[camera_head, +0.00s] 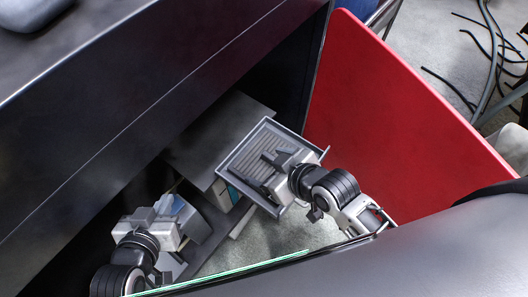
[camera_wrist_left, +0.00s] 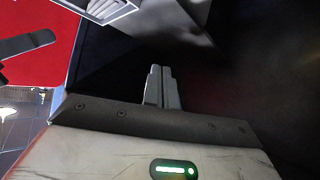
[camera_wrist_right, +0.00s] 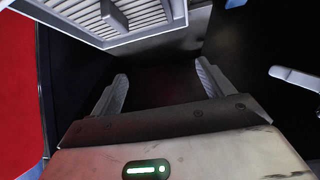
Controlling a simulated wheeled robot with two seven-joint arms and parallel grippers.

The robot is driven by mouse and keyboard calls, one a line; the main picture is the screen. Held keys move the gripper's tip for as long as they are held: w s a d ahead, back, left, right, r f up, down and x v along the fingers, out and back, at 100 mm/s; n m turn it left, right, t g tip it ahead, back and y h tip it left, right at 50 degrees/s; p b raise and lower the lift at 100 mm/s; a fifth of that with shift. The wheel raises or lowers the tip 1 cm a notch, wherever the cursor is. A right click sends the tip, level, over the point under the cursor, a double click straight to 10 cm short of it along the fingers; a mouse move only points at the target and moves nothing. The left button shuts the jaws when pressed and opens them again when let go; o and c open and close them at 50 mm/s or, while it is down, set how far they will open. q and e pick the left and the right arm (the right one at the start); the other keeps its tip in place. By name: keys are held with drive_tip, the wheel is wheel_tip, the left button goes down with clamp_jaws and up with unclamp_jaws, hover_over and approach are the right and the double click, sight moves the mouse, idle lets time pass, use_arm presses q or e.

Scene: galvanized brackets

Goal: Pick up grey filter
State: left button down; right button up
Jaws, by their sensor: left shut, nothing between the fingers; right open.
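The grey filter (camera_head: 262,146) is a ribbed panel in a square frame, sitting tilted near the middle of the head view beside the red panel. It also shows at the top of the right wrist view (camera_wrist_right: 140,12), with a small grey tab on its ribs, and partly at the top left of the left wrist view (camera_wrist_left: 107,8). My right gripper (camera_head: 277,172) overlaps the filter in the head view and hides part of it. Its fingers (camera_wrist_right: 160,84) are spread and empty. My left gripper (camera_head: 160,210) is lower left, away from the filter, shut and empty (camera_wrist_left: 161,84).
A large red panel (camera_head: 395,120) stands right of the filter. A dark cabinet-like body (camera_head: 110,110) fills the left. A grey plate (camera_head: 215,135) lies behind the filter. Cables (camera_head: 490,60) lie on the floor at upper right. The space between my grippers is narrow.

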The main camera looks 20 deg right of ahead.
drive_tip(key=w+a+n+g+b, duration=0.1)
drive_tip(key=w+a+n+g, duration=0.25)
drive_tip(key=n, duration=0.35)
drive_tip(key=w+d+r+n+g+h+b, duration=0.2)
drive_tip(key=w+n+g, duration=0.15)
drive_tip(key=n, duration=0.55)
drive_tip(key=n+g+h+b, duration=0.2)
drive_tip(key=n+h, duration=0.1)
hover_over(271, 157)
drive_tip(key=f, duration=0.7)
drive_tip(key=shift+s, duration=0.25)
drive_tip(key=shift+f, duration=0.4)
drive_tip(key=f+b, duration=0.1)
drive_tip(key=f, duration=0.4)
drive_tip(key=shift+w, duration=0.2)
use_arm(q)
drive_tip(key=f, duration=0.2)
drive_tip(key=shift+s+d+f+n+t+h, duration=0.3)
drive_tip(key=shift+s+d+f+h, duration=0.05)
drive_tip(key=shift+d+h, duration=0.05)
use_arm(e)
drive_tip(key=c, duration=1.2)
